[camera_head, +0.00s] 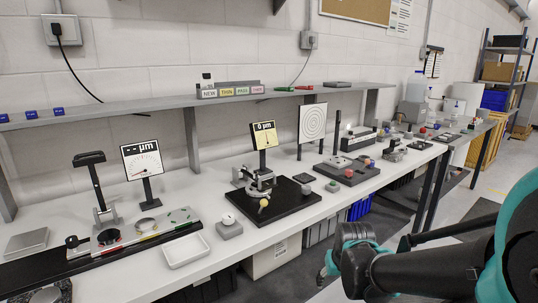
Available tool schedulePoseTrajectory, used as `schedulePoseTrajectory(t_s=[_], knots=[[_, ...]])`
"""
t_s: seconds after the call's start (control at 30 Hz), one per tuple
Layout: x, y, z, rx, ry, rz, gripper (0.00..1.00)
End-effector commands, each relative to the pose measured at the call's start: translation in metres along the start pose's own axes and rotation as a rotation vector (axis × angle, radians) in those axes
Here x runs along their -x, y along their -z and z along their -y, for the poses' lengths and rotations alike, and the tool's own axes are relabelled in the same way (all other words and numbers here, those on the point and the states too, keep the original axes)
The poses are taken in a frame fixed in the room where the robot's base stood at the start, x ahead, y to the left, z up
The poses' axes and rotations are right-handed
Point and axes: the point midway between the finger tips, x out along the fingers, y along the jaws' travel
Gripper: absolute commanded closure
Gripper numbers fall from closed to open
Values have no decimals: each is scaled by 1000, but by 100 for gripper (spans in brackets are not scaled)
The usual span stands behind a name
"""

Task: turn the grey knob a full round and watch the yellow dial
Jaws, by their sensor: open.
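The yellow dial (264,135) stands on a dark post at the back of a black base plate (290,206) on the white bench; it reads "0 µm" and its needle looks near upright. In front of it is a metal mirror fixture (258,181) with a small yellow ball (263,203) at its front. I cannot make out the grey knob for certain at this size; small grey parts sit on and beside the fixture. My arm shows at the lower right, apart from the bench.
A white tray (186,251) and a grey block with a pale round top (229,228) lie left of the plate. A white dial (142,160) stands further left. A shelf (165,105) runs above the bench. Another black plate (350,175) lies to the right.

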Motion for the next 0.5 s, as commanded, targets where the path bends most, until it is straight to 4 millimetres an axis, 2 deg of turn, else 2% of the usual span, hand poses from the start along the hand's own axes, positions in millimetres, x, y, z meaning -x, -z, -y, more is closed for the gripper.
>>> schedulePoseTrajectory(t_s=[0.1, 0.5], knots=[[-4, -11, -1, -8, -1, -12, 46], [-4, -11, -1, -8, -1, -12, 46]])
